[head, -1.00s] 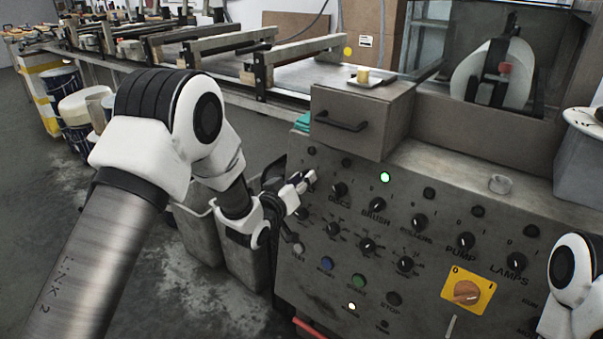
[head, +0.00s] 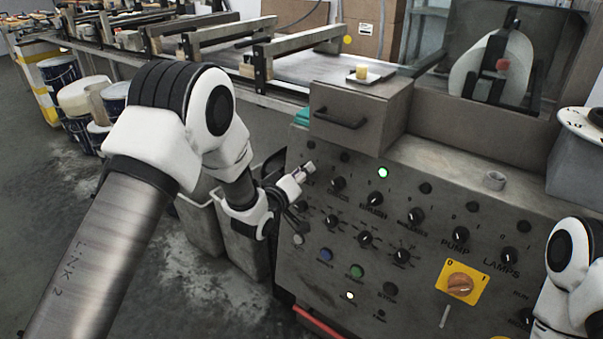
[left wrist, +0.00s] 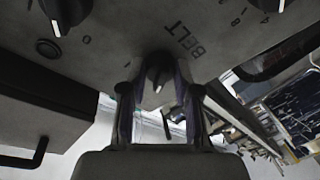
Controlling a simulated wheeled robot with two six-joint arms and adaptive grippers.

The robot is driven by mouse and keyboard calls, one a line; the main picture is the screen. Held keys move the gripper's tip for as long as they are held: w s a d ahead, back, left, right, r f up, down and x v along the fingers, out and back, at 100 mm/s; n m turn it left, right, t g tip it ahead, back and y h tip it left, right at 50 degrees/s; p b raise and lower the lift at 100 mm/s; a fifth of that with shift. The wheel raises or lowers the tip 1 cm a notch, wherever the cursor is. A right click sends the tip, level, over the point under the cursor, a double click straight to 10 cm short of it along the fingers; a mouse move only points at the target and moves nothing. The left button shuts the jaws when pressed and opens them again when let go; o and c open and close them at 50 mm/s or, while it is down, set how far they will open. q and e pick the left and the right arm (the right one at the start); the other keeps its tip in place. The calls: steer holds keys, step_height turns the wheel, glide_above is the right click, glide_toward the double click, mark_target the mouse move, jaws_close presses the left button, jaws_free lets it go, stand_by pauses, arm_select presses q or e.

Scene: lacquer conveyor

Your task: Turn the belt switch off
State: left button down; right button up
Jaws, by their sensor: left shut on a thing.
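The belt switch is a dark rotary knob (left wrist: 158,75) with a white pointer mark, beside the word BELT on the grey panel, in the left wrist view. My left gripper (left wrist: 160,100) has its fingers on both sides of the knob and is shut on it. In the head view my left gripper (head: 302,172) is at the upper left of the control panel (head: 330,265). It hides the belt switch there. The pointer mark faces toward the gripper's palm in the wrist view; I cannot tell which setting this is. My right gripper is out of view.
More knobs stand close by, such as the brush knob (head: 375,198) and the pump knob (head: 460,235). A green lamp (head: 383,173) is lit. A drawer box (head: 385,115) juts out above the panel. Grey bins (head: 200,235) stand to its left.

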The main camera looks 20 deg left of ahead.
arm_select(q)
steer(key=c, duration=0.8)
jaws_free()
steer(key=v, duration=1.2)
